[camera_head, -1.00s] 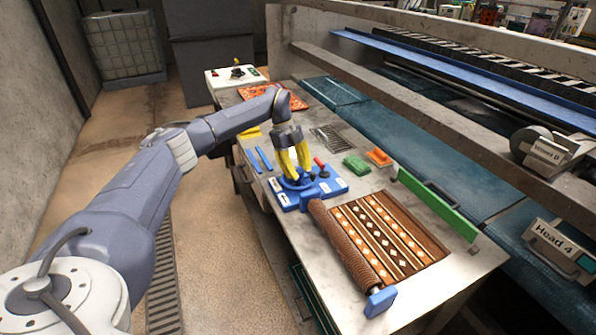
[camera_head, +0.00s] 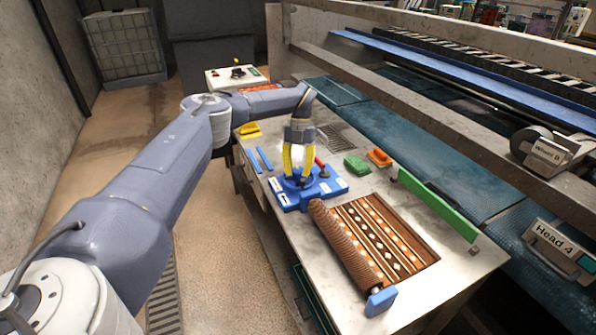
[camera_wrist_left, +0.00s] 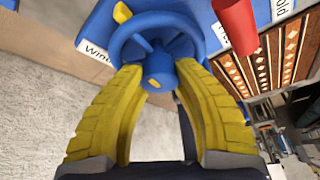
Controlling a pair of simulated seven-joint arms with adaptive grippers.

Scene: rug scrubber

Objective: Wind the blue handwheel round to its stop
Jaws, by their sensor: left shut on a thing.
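The blue handwheel (camera_head: 285,184) stands on a blue base with white labels (camera_head: 328,187) on the metal table. In the left wrist view the handwheel (camera_wrist_left: 150,20) shows its rim, spokes and hub, with a yellow mark on the hub. My left gripper (camera_head: 297,176) points down from above, its yellow fingers shut on the wheel; in the left wrist view the gripper (camera_wrist_left: 158,70) has its tips on either side of the hub. Exact finger contact is partly hidden. A brown patterned rug (camera_head: 385,238) lies partly rolled on a roller (camera_head: 342,245). My right gripper is not in view.
A red-knobbed lever (camera_head: 321,163) stands close beside the wheel. A green brush (camera_head: 357,165), an orange brush (camera_head: 379,157) and a long green bar (camera_head: 437,203) lie to the right. Blue strips (camera_head: 263,159) and a yellow item (camera_head: 250,130) lie to the left.

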